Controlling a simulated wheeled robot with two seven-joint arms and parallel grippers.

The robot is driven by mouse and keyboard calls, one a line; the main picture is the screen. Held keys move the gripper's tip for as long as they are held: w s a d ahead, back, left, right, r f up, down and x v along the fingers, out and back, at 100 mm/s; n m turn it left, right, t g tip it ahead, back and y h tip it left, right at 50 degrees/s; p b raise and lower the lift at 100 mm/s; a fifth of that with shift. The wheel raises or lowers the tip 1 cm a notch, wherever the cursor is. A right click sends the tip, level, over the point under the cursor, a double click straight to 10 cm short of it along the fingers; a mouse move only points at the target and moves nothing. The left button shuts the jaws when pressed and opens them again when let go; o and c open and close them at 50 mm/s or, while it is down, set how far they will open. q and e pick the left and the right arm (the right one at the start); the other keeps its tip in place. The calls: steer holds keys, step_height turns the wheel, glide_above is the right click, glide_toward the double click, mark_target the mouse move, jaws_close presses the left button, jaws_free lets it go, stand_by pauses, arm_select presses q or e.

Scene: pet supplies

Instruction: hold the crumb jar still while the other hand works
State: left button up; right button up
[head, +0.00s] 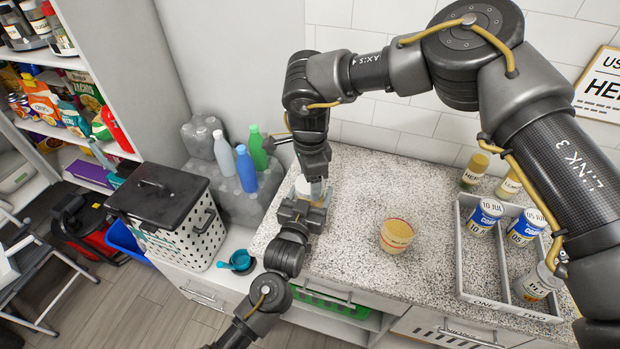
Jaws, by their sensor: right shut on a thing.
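My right gripper (316,185) points down over the left part of the speckled counter and is shut on a pale thing (303,186), mostly hidden by the grippers. I cannot tell whether it is the crumb jar. My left gripper (304,212) comes up from below and meets the right one at the same spot; its fingers are too hidden to tell open from shut. A tub (397,236) with tan top and a red-marked band stands upright on the counter, apart from both grippers.
A grey divided tray (477,280) at right holds several jars with blue and white labels. Two jars (475,170) stand behind it. Left of the counter are a lidded perforated basket (170,210), blue and green bottles (246,168) and a teal scoop (240,262). Counter around the tub is clear.

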steer(key=o, duration=1.1)
steer(key=shift+r, duration=0.15)
steer(key=shift+s+r, duration=0.1)
steer(key=shift+r, duration=2.05)
steer(key=shift+c, duration=0.5)
